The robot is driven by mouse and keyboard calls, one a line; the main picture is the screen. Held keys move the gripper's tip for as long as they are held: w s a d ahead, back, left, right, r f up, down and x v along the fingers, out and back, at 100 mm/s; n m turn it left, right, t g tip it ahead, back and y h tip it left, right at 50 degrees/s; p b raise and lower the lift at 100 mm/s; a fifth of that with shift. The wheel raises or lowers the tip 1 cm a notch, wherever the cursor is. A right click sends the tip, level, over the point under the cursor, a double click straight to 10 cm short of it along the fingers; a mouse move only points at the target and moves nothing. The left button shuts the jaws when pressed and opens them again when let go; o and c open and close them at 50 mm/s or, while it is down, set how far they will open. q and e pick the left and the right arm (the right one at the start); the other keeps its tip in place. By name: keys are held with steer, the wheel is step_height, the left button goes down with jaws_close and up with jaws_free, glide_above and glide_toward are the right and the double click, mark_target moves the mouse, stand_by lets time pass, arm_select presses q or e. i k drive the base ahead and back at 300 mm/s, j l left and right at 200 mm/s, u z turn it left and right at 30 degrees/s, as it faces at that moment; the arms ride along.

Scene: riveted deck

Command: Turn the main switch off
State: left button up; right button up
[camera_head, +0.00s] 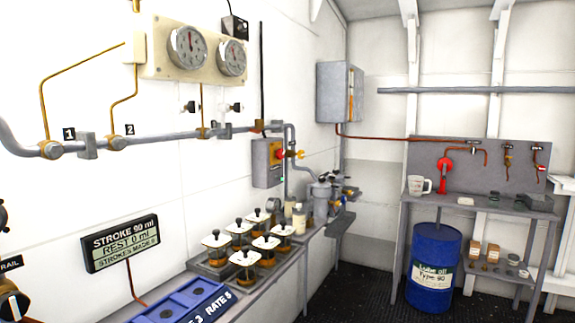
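A grey switch box (261,170) with a yellow front panel is fixed to the left wall, above the far part of the bench. A red knob (279,154) sits on its front, with a small green spot below it. This looks like the main switch, but I see no label on it and cannot read the knob's setting. A brass-and-yellow valve handle (296,154) on the pipe is close to its right side. A larger grey wall cabinet (335,92) hangs farther back. Neither of my grippers shows in the head view.
The bench along the left wall holds several white-topped cups (239,228) and a blue tray (190,298). A display (121,243) hangs above it. A blue drum (433,267) stands by the back bench (476,205). Dark floor (368,285) is clear before the drum.

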mark_target(279, 153)
steer(key=i+l+u, duration=0.1)
steer(key=i+l, duration=0.2)
steer(key=i+l+u, duration=0.1)
steer(key=i+l, duration=0.25)
steer(key=i+l+u, duration=0.1)
steer(key=i+l, duration=0.25)
steer(key=i+l+u, duration=0.15)
steer(key=i+l, duration=0.2)
steer(key=i+l+u, duration=0.1)
steer(key=i+l, duration=0.2)
steer(key=l, duration=0.15)
steer(key=i+l+u, duration=0.1)
steer(key=i+l, duration=0.2)
steer(key=l, duration=0.15)
steer(key=i+l+u, duration=0.1)
steer(key=i+l, duration=0.15)
steer(key=l, duration=0.25)
